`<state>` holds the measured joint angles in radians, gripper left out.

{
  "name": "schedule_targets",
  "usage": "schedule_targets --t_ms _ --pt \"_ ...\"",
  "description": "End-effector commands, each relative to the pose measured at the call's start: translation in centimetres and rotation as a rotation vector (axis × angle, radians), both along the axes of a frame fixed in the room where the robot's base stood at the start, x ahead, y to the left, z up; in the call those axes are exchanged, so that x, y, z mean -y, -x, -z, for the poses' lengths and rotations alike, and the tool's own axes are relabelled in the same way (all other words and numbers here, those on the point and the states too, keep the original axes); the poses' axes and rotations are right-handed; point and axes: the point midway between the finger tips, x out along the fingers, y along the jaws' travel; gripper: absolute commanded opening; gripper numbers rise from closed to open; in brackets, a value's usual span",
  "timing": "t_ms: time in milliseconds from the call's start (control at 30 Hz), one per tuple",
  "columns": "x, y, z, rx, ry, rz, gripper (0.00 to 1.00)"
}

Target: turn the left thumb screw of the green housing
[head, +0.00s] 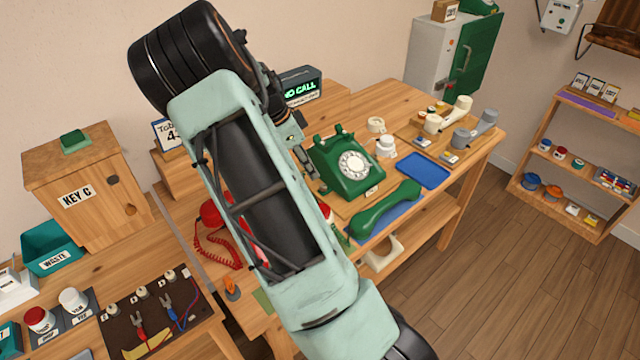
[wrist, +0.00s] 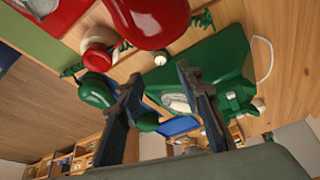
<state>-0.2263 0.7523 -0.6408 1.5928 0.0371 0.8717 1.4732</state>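The green housing (head: 338,170) is a dial phone body with a white dial (head: 353,164), standing on a wooden board on the workbench. In the wrist view the housing (wrist: 222,58) shows tilted, partly behind one finger.
A green handset (head: 386,208) lies on a blue mat in front of the housing. A red phone (head: 210,213) with a coiled cord is partly behind my arm. A white jar (head: 385,147) stands right of the housing. A blue tray (head: 424,170) is empty.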

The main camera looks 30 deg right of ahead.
Motion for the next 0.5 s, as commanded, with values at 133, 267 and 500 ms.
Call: schedule_targets --t_ms 133,267,500 --pt "1.2 0.4 2.9 -0.005 -0.001 0.002 0.33" --pt "2.1 0.5 5.1 -0.004 -0.001 0.001 0.33" --pt "3.1 0.7 7.6 -0.002 0.0 0.0 0.33"
